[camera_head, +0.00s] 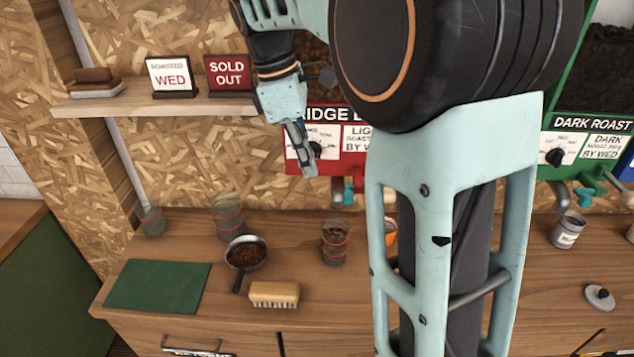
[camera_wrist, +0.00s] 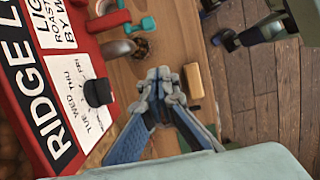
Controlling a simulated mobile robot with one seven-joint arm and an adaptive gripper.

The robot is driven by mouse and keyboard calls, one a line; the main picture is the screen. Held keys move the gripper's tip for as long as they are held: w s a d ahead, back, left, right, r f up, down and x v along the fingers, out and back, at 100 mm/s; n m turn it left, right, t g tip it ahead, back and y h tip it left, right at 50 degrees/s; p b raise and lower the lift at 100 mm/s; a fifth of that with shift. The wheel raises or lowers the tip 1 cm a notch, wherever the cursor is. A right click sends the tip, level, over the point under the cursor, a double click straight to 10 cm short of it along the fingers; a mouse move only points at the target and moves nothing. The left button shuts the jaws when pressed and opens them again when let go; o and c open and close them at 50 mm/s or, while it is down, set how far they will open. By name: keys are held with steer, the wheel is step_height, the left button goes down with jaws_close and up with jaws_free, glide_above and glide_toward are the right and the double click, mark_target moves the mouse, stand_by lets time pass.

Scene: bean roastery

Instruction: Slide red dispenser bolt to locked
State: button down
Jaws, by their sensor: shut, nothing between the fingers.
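The red dispenser (camera_head: 352,168), with a "RIDGE" sign, hangs on the back wall, partly hidden behind my arm in the head view. In the wrist view its red front (camera_wrist: 22,112) fills the left side, with a black knob (camera_wrist: 98,92) on a weekday dial. A red bar-shaped part (camera_wrist: 110,20) sticks out under it beside a teal handle (camera_wrist: 141,26); it may be the bolt, but whether it is locked I cannot tell. My gripper (camera_head: 310,168) is shut and empty in front of the dial area; its fingertips also show in the wrist view (camera_wrist: 160,76), apart from the red part.
On the counter (camera_head: 190,250) stand a glass of beans (camera_head: 336,243), a pan of beans (camera_head: 246,254), a brush (camera_head: 274,294) and a green mat (camera_head: 158,285). A shelf (camera_head: 150,102) holds signs at left. A "DARK ROAST" dispenser (camera_head: 590,124) is at right.

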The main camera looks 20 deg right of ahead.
steer(key=shift+v, duration=1.9)
steer(key=shift+a+f, duration=0.1)
